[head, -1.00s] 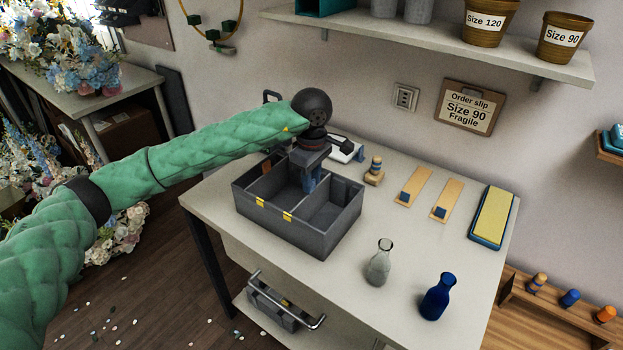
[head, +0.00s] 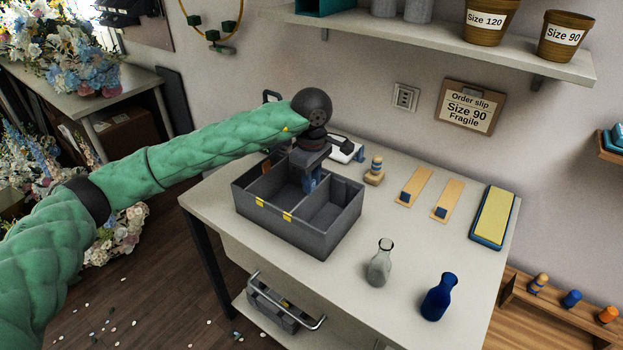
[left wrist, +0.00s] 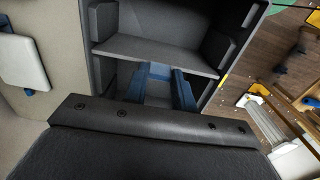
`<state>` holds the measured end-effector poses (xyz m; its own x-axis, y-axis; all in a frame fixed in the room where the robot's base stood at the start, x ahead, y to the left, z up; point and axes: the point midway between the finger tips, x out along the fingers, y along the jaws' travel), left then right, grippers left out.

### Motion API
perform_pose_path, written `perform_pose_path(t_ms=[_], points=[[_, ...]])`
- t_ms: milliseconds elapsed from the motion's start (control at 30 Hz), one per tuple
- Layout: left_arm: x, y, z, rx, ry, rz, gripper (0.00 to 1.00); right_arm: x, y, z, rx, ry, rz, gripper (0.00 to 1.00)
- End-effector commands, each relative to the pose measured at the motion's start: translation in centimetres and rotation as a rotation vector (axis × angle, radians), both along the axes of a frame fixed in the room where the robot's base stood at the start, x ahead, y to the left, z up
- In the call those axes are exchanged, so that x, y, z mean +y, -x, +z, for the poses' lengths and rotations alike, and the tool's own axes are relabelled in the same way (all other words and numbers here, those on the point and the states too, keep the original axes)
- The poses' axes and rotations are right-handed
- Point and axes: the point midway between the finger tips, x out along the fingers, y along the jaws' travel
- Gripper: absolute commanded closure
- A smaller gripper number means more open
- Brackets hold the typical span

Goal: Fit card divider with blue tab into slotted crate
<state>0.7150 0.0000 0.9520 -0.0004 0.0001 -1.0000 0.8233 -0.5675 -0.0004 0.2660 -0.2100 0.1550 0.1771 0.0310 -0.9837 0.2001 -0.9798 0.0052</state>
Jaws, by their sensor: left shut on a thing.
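The slotted crate (head: 300,237) is dark grey and open-topped, with inner partitions and yellow marks on its front wall. It stands on the table at the left. My left gripper (head: 308,184) points down into the crate, with its blue fingers below the rim. In the left wrist view the fingers (left wrist: 160,88) are close together around a blue piece, which looks like the tab of the card divider (left wrist: 155,52). A dark grey panel there spans the crate. The fingers hide part of the hold, and I cannot tell how the lower edge sits. My right gripper is out of view.
A grey bottle (head: 380,263) and a blue bottle (head: 438,298) stand at the front right. Two tan strips with blue squares (head: 413,187), a small peg (head: 375,171) and a yellow-topped pad (head: 492,217) lie behind. Bare table lies right of the crate.

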Motion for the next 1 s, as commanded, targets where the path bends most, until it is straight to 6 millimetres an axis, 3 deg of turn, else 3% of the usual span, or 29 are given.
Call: perform_pose_path(t_ms=[433, 467, 567, 1000], points=[[0.0, 0.0, 0.0, 0.0, 0.0, 0.0, 1.0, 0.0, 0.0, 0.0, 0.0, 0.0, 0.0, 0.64], [0.0, 0.0, 0.0, 0.0, 0.0, 0.0, 0.7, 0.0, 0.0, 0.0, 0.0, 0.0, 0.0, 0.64], [0.0, 0.0, 0.0, 0.0, 0.0, 0.0, 0.51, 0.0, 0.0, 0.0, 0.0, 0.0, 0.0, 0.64], [-0.01, -0.01, 0.33, 0.0, 0.0, 0.0, 0.49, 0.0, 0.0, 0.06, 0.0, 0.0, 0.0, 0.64]])
